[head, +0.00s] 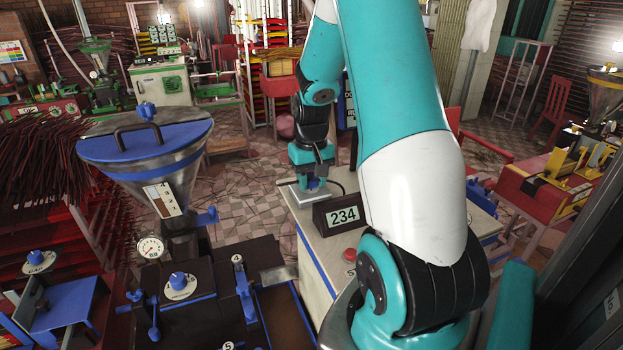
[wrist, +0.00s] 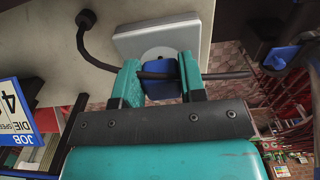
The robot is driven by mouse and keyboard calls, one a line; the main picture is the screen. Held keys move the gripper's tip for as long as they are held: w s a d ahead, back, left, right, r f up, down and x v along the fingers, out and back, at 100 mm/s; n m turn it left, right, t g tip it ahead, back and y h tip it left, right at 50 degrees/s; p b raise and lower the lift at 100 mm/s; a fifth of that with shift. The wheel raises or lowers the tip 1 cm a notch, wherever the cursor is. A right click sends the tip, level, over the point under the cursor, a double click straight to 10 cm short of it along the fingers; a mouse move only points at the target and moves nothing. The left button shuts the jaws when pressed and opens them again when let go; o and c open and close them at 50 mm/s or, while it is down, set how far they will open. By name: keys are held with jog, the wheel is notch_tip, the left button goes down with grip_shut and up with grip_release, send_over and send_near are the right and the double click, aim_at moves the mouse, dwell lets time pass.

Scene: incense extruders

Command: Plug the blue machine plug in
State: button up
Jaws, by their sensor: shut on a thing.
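My gripper (wrist: 158,72) is shut on the blue plug (wrist: 160,82), with one teal finger on each side of it. The plug is at the round face of the pale grey socket box (wrist: 165,30); I cannot tell whether it is seated or just touching. A black cord (wrist: 97,55) curves from a black fitting on the pale surface toward the plug, and a dark straight piece crosses the plug and sticks out on the right. In the head view my gripper (head: 312,172) points down over the socket box (head: 309,197), and the plug (head: 312,183) shows only a little.
A blue-lidded hopper machine (head: 145,150) stands on the left. A job board (wrist: 15,115) is near my gripper.

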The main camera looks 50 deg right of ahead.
jog(key=shift+f, duration=0.4)
jog(key=o, duration=1)
jog(key=shift+o, duration=0.2)
jog(key=shift+r, duration=0.15)
notch_tip(320, 180, up, 17)
jog(key=b, duration=0.3)
jog(key=shift+s, duration=0.1)
